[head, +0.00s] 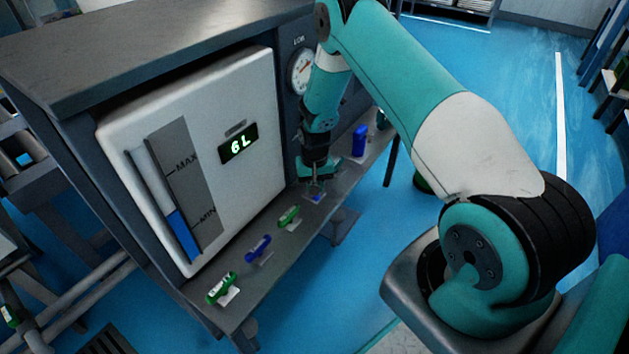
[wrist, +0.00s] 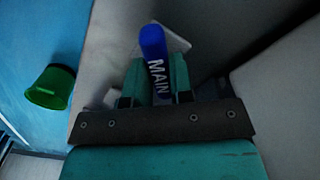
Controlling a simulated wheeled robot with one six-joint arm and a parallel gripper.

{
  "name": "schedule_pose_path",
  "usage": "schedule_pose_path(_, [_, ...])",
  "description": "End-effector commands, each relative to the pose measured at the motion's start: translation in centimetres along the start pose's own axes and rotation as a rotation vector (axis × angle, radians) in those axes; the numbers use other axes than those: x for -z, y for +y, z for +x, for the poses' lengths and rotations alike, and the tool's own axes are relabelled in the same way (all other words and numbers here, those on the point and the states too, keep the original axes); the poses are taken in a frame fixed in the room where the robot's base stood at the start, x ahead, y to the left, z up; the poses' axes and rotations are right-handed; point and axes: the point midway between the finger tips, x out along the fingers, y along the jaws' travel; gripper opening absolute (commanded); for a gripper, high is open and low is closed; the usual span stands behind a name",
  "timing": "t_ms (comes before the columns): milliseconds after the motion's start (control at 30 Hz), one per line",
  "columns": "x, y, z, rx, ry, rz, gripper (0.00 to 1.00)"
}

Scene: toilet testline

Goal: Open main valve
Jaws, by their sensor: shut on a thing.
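The main valve is a blue handle (wrist: 153,45) with the white word MAIN, seen in the wrist view between the two teal fingers. My gripper (wrist: 153,82) is shut on this handle. In the head view my gripper (head: 315,181) points down at the shelf below the dial, and a small bit of the blue handle (head: 317,197) shows beneath it. The fingers cover most of the handle there. I cannot tell from these views exactly how far the handle is turned.
A green handle (head: 289,217), a blue handle (head: 258,248) and another green handle (head: 222,288) sit along the shelf (head: 275,275). A tank panel (head: 238,185) reads 6L. A dial gauge (head: 303,71) is behind my arm. A blue object (head: 360,141) stands farther right.

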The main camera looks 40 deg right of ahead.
Motion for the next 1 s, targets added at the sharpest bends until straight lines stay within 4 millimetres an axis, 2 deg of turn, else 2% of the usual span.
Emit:
schedule_pose_path(600, [-0.04, 0.05, -0.13, -0.001, -0.002, -0.560, 0.00])
schedule_pose_path(1000, [-0.03, 0.07, -0.03, -0.001, -0.002, -0.768, 0.00])
